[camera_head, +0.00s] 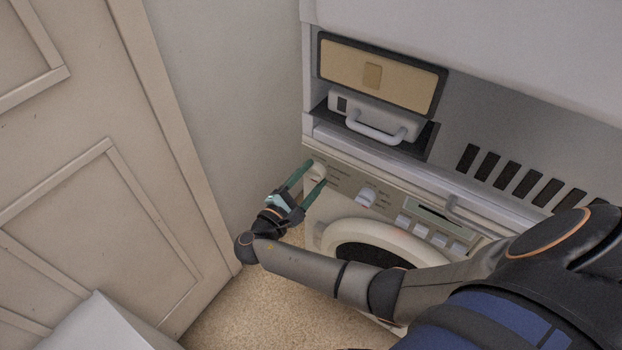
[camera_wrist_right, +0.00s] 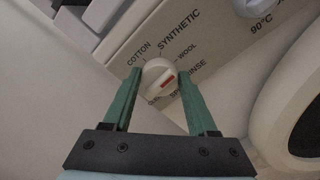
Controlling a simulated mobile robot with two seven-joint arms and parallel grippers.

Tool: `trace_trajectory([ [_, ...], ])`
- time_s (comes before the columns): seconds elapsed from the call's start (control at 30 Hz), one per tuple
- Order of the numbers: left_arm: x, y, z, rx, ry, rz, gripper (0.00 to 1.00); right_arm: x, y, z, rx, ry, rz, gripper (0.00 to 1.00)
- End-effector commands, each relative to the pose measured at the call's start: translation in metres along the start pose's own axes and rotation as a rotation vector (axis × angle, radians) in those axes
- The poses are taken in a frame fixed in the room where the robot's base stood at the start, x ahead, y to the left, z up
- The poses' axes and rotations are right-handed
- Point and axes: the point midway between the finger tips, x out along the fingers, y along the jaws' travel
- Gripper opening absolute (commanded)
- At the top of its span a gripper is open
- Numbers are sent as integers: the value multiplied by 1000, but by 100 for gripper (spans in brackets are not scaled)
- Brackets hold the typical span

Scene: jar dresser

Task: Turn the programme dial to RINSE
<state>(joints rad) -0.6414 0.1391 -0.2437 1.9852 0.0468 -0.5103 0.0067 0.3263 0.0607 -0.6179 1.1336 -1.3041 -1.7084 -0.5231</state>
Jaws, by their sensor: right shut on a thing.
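The programme dial (camera_wrist_right: 158,72) is a round cream knob with a red mark on its lower right part in the right wrist view. COTTON, SYNTHETIC and WOOL are printed around its upper side; the RINSE label (camera_wrist_right: 194,66) is partly hidden by the right finger, and lower labels are partly covered. In the head view the dial (camera_head: 317,171) is at the left end of the washing machine's panel. My right gripper (camera_head: 314,173) has its green fingers on either side of the dial, shut on it. I cannot tell exactly which label the mark points to. My left gripper is not in view.
A second knob (camera_head: 366,197), by a 90°C label, and several push buttons (camera_head: 420,230) are farther right on the panel. The round door (camera_head: 345,228) is below. A wall and panelled door (camera_head: 90,170) are close on the left.

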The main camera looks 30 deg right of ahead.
Motion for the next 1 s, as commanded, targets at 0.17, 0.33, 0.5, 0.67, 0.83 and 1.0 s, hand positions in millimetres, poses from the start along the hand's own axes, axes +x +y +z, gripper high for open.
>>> trace_trajectory([
  [0.17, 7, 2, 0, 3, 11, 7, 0, 0, -3, -2, 171, 0, -2, 3],
  [0.33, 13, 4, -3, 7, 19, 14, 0, 0, -4, -2, 333, 1, -1, 3],
  [0.5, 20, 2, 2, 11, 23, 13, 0, 0, -4, -2, 488, -1, -1, 3],
  [0.67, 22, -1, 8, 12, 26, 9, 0, 0, -5, -3, 612, 0, -1, 3],
  [0.83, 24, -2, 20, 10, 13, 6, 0, 0, -4, -3, 717, 0, 0, 3],
  [1.0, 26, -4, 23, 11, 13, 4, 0, 0, -4, -2, 786, 0, 0, 3],
])
